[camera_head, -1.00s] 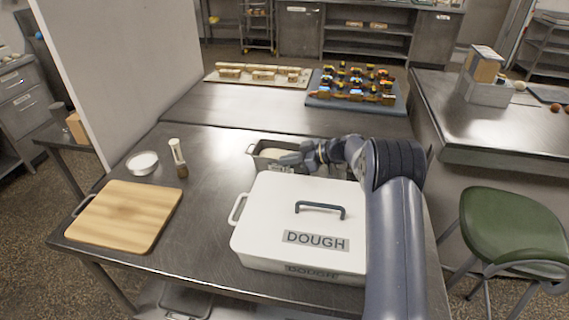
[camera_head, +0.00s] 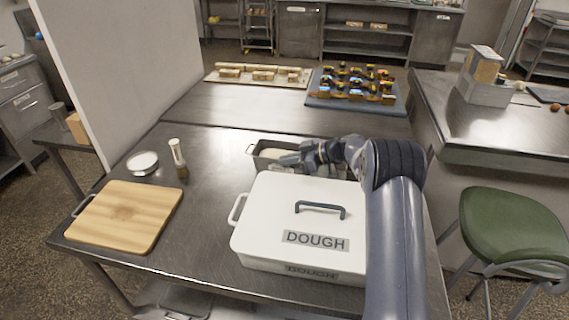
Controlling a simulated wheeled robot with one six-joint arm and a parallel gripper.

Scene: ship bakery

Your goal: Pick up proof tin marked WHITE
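A grey metal tin (camera_head: 262,146) with pale contents stands on the steel table, behind the white box marked DOUGH. No WHITE marking can be read on it from here; its front is partly hidden by the white box and my arm. My gripper (camera_head: 284,163) is at the tin's near side, over or against its rim. The fingers are small and partly hidden, so I cannot tell whether they are open or closed on the tin.
The white DOUGH box (camera_head: 265,214) stands directly in front of the tin. A blue tray (camera_head: 398,104) and a pale board (camera_head: 216,77) are behind. A green stool (camera_head: 512,226) stands right.

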